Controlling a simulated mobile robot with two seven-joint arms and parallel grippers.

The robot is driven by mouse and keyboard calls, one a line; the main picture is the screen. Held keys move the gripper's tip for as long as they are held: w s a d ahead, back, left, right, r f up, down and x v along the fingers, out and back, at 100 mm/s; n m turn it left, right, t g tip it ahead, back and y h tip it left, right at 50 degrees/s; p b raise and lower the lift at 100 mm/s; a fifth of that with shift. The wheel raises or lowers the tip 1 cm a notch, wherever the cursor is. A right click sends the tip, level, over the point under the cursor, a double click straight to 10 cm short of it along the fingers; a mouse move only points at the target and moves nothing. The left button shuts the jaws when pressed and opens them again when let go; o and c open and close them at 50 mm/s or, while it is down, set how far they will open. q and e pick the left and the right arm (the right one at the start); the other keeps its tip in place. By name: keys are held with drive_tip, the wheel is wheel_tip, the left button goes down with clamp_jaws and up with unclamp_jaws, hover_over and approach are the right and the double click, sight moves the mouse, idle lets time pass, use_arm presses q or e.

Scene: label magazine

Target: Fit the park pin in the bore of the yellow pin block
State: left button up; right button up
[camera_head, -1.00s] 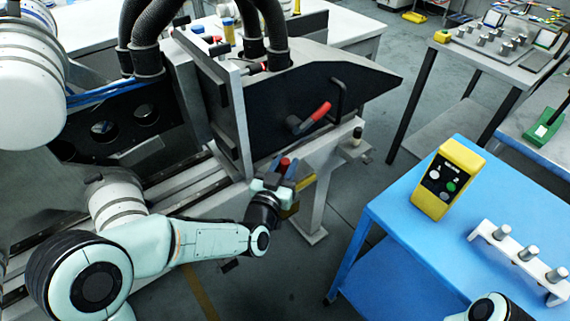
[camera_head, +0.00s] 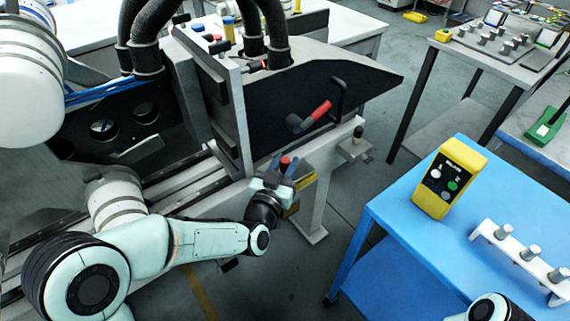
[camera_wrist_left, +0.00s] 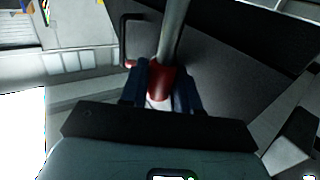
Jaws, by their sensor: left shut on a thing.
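My left gripper (camera_head: 283,168) is beside the machine's front rail, shut on the park pin. In the left wrist view the pin's red grip (camera_wrist_left: 160,83) sits between the two dark blue fingers, and its grey metal shaft (camera_wrist_left: 173,32) extends away from them. In the head view only the red end (camera_head: 285,162) of the pin shows between the fingers. The yellow pin block (camera_head: 306,179) is just right of the gripper, partly covered by it. Its bore is hidden, and I cannot tell whether the pin touches the block. My right gripper is out of frame.
A black panel with a red-handled lever (camera_head: 318,111) and a black handle stands behind the gripper. A blue table (camera_head: 400,215) at the right holds a yellow control box (camera_head: 449,180) and a white rack (camera_head: 517,257) with metal pins. Grey floor lies between.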

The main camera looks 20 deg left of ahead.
use_arm(q)
drive_tip(key=shift+f+b, duration=0.15)
drive_tip(key=shift+b, duration=0.35)
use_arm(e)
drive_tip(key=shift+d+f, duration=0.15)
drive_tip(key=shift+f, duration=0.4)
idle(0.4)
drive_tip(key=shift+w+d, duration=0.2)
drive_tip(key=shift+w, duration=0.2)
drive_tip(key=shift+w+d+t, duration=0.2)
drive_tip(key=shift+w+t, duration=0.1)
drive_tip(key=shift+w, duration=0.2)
use_arm(q)
drive_tip(key=shift+f+b, duration=0.5)
drive_tip(key=shift+f, duration=0.05)
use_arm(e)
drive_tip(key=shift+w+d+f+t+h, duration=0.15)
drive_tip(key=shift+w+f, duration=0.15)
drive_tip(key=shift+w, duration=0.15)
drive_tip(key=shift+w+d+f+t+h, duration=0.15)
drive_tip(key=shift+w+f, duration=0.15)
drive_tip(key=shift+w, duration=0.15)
use_arm(q)
drive_tip(key=shift+s+a+f+b, duration=0.2)
drive_tip(key=shift+f+b, duration=0.25)
drive_tip(key=shift+f, duration=0.15)
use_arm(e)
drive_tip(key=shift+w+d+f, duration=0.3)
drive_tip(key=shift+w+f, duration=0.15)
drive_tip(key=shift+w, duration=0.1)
